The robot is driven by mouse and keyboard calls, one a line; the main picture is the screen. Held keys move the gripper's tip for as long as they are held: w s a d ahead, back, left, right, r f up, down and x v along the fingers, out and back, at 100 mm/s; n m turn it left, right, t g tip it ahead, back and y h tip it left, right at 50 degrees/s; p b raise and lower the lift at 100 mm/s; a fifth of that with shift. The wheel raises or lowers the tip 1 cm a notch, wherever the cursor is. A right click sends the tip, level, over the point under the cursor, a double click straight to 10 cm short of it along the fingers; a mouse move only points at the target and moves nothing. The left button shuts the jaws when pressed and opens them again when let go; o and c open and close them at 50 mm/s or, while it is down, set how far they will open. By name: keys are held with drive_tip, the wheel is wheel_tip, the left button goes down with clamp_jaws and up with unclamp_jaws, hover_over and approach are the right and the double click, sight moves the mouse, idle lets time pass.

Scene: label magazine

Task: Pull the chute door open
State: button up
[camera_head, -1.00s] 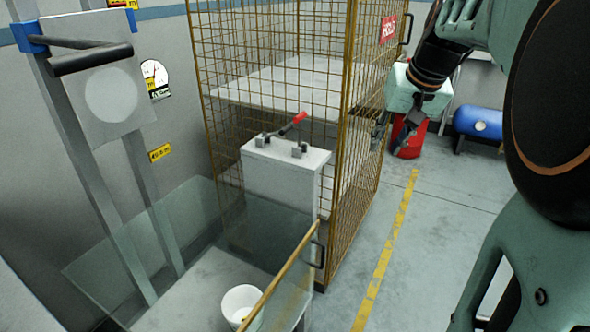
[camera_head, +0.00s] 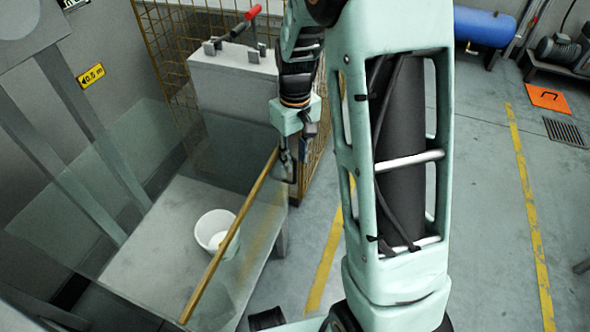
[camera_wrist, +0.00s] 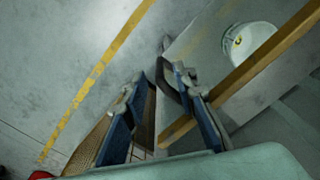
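A clear glass panel with a yellow-brown edge bar (camera_head: 232,232), which I take for the chute door, stands in front of a pale chute-like box. A dark handle (camera_head: 293,172) sits at the bar's far end. My gripper (camera_head: 286,160) reaches down at that handle. In the wrist view the bar (camera_wrist: 240,72) runs diagonally at the right. The two blue-grey fingers of my gripper (camera_wrist: 158,76) are apart, and the dark handle (camera_wrist: 171,86) shows between them, close to the right finger. Whether they touch it I cannot tell.
A white bucket (camera_head: 213,230) stands inside behind the glass. A wire cage (camera_head: 160,30) and a grey block (camera_head: 235,82) with a red-handled lever (camera_head: 245,20) stand behind.

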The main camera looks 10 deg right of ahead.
sight(295, 168)
wheel_tip(295, 168, down, 4)
drive_tip(key=shift+f+b, duration=0.1)
drive_tip(key=shift+b, duration=0.4)
drive_tip(key=shift+c, duration=0.6)
clamp_jaws()
